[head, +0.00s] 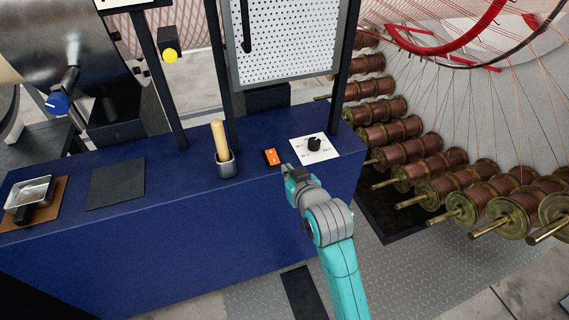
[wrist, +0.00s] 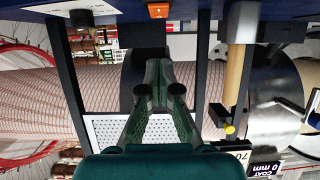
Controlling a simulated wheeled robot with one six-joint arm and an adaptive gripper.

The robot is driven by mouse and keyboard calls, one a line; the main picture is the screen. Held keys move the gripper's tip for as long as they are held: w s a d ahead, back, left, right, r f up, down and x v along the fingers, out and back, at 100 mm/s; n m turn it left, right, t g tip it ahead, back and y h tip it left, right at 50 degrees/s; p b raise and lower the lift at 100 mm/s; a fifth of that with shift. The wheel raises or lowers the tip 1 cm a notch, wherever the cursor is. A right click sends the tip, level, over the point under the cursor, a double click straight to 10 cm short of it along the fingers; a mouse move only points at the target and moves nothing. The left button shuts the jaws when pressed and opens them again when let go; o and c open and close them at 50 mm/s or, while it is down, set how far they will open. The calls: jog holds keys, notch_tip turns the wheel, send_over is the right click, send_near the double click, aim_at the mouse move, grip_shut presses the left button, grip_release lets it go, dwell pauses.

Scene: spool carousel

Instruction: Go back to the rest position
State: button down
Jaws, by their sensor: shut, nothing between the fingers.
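My gripper (head: 290,172) is at the end of my teal and grey arm, over the front right part of the blue bench (head: 150,225) in the head view. In the wrist view, which looks upside down, its two dark fingertips (wrist: 160,92) point away from the camera and hold nothing. The gripper is shut and empty. The orange switch (head: 272,157) is just beyond the gripper; it also shows at the top of the wrist view (wrist: 158,10). The black knob (head: 314,143) on a white plate is to the right. I see no contact with either.
A wooden-handled tool (head: 219,140) stands in a metal cup, left of the switch. A dark mat (head: 116,184) and a metal pan (head: 32,192) lie further left. A perforated panel (head: 290,45) rises behind the bench. Several copper spools (head: 405,148) line the right.

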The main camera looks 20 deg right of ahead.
jog(key=shift+s, duration=0.15)
dwell(0.4)
jog(key=s+f, duration=0.6)
jog(key=s, duration=0.5)
jog(key=s+f, duration=0.6)
jog(key=s, duration=0.6)
jog(key=s+r, duration=0.2)
jog(key=s, duration=0.8)
jog(key=s+r+t, duration=0.1)
jog(key=s+r, duration=0.1)
jog(key=s, duration=0.9)
jog(key=shift+s+r, duration=0.25)
jog(key=shift+r, duration=0.1)
